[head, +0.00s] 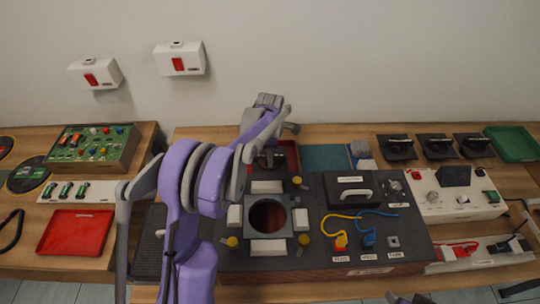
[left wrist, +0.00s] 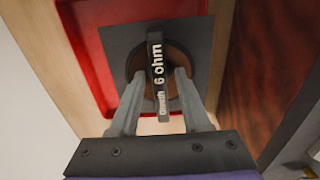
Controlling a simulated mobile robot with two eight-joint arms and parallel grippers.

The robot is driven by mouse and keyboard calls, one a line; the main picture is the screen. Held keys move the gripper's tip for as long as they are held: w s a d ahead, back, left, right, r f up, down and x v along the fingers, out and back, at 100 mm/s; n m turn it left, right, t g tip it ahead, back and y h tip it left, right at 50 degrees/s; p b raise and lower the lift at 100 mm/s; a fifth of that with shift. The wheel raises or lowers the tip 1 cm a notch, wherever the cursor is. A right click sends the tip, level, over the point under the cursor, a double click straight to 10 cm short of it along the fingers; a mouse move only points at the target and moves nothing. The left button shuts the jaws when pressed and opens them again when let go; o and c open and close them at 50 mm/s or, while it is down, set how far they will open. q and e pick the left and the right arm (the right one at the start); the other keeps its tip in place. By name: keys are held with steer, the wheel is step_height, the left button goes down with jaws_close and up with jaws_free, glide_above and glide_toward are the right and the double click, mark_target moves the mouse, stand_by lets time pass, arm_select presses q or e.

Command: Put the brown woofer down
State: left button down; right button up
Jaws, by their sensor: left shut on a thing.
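The brown woofer (left wrist: 182,58) shows in the left wrist view as a dark square plate with a brown cone and a dark handle bar marked "6 ohm". My left gripper (left wrist: 157,82) is shut on that bar. The woofer is over a red tray (left wrist: 84,55), inside its outline; I cannot tell whether it touches the tray floor. In the head view, my left gripper (head: 270,153) is at the red tray (head: 292,150) behind the speaker box, and my arm partly hides both.
The dark speaker box has a round opening (head: 267,216) with yellow-knobbed clamps around it. A black handled part (head: 350,192) and yellow and blue cables (head: 368,238) are to its right. A blue-green mat (head: 325,157) lies beside the tray. Another red tray (head: 75,232) is at left.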

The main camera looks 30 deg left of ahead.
arm_select(q)
steer(key=shift+c, duration=1.8)
jaws_free()
step_height(320, 180, up, 12)
steer(key=shift+p, duration=0.3)
steer(key=shift+s, duration=0.1)
